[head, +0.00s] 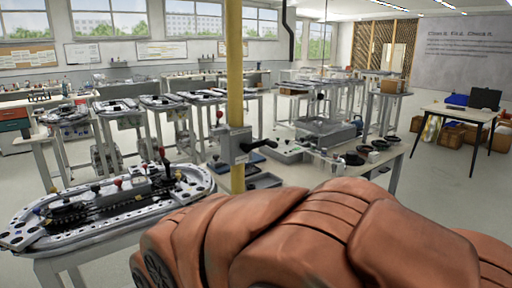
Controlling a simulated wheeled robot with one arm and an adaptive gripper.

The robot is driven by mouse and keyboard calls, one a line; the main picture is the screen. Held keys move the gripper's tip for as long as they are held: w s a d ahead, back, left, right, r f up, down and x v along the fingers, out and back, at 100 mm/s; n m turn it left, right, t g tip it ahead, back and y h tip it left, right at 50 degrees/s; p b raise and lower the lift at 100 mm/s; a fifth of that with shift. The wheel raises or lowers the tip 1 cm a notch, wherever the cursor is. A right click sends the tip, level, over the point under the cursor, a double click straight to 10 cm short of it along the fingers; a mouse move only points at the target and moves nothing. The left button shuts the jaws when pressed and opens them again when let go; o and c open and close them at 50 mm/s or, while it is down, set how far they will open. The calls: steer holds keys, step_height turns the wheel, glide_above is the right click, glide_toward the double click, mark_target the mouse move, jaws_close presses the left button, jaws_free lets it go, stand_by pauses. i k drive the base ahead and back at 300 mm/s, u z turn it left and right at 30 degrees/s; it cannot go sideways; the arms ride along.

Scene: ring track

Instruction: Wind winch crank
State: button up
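A grey box (232,145) is fixed to the yellow post (235,72) in the middle of the head view. A black-ended crank handle (260,146) sticks out from its right side, and this looks like the winch crank. A small red knob (219,115) stands up at the box's upper left. Nothing touches the crank as far as I can see. My gripper is not in view.
A ring track table (28,240) with metal plates and knobs stands close at left. A bench (392,156) with trays and dark round parts is behind the post at right. A table with a laptop (485,98) is far right; open floor (440,180) lies before it.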

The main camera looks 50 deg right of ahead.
mark_target(245, 148)
steer(key=u, duration=1.3)
steer(key=k, duration=1.15)
steer(key=z, duration=1.1)
steer(key=i, duration=0.5)
steer(key=z, duration=0.05)
